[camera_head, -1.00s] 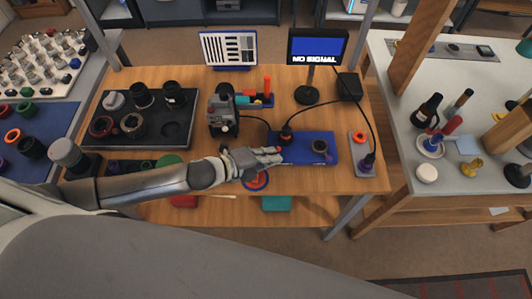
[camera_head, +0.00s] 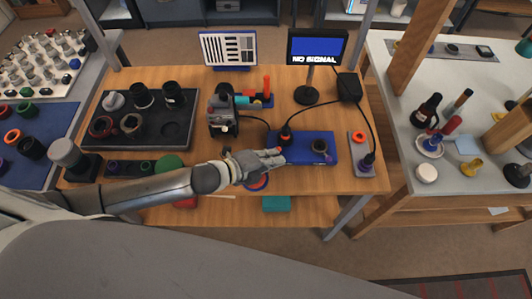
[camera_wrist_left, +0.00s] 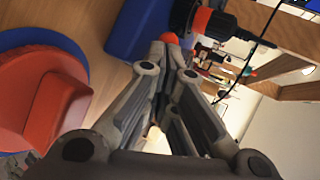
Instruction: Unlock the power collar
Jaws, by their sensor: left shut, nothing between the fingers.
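The power collar appears to be the orange ring (camera_wrist_left: 202,20) around a black plug at the edge of the blue block. In the head view the black plug with a touch of orange (camera_head: 285,139) stands at the left end of the blue block (camera_head: 308,137), with a cable running from it. My left gripper (camera_head: 281,156) is just in front of the plug, fingers closed and empty. In the wrist view its fingertips (camera_wrist_left: 169,40) are close below and left of the orange ring; I cannot tell whether they touch. My right gripper is not in view.
A red piece on a blue disc (camera_wrist_left: 72,47) lies beside the gripper. A camera body (camera_head: 222,112) and a dark parts tray (camera_head: 140,145) stand to the left. A cable loops right to a grey plate (camera_head: 359,142) with an orange ring. The monitor (camera_head: 318,47) reads NO SIGNAL.

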